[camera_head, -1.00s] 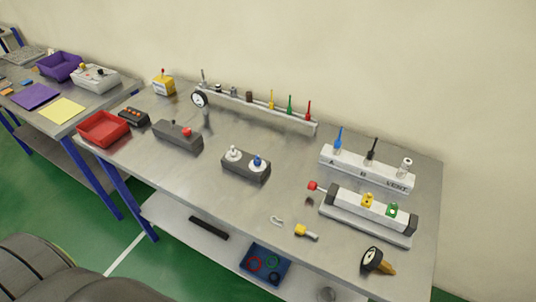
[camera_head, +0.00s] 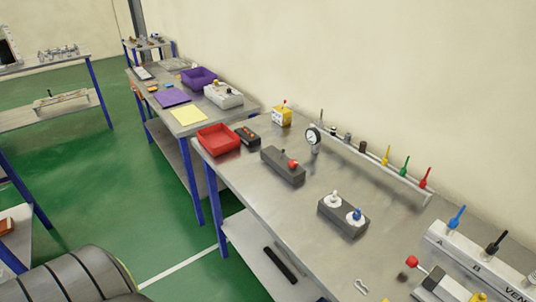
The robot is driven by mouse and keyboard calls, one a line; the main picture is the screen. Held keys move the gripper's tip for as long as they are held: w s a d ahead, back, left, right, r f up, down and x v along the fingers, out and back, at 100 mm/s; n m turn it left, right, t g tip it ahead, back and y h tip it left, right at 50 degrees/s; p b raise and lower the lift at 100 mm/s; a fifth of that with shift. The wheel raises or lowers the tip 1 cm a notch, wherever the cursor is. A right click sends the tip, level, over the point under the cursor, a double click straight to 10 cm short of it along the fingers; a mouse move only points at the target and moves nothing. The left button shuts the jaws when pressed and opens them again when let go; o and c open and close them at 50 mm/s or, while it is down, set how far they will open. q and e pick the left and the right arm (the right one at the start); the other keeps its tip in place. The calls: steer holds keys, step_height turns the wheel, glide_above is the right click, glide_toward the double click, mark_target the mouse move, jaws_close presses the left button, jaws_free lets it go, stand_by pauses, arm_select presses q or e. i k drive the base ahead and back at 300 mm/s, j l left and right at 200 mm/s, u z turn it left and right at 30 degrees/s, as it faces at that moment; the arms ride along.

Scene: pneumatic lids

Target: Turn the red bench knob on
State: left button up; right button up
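A red knob (camera_head: 293,164) sits on top of a dark grey box (camera_head: 281,168) on the near bench, right of the red tray. The knob is small here, so I cannot tell whether it is on or off. A second red ball-shaped knob (camera_head: 412,261) is at the left end of a grey block in the lower right. Neither of my grippers is in view.
The bench (camera_head: 251,192) has clear metal around the boxes. A red tray (camera_head: 218,140), a black box with red buttons (camera_head: 247,137), a yellow box (camera_head: 282,116) and a gauge (camera_head: 313,135) on a rail stand nearby. A labelled white block (camera_head: 470,262) is lower right.

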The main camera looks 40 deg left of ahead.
mark_target(293, 163)
steer(key=u, duration=1.1)
steer(key=i+j+z, duration=0.15)
steer(key=i+j, duration=0.05)
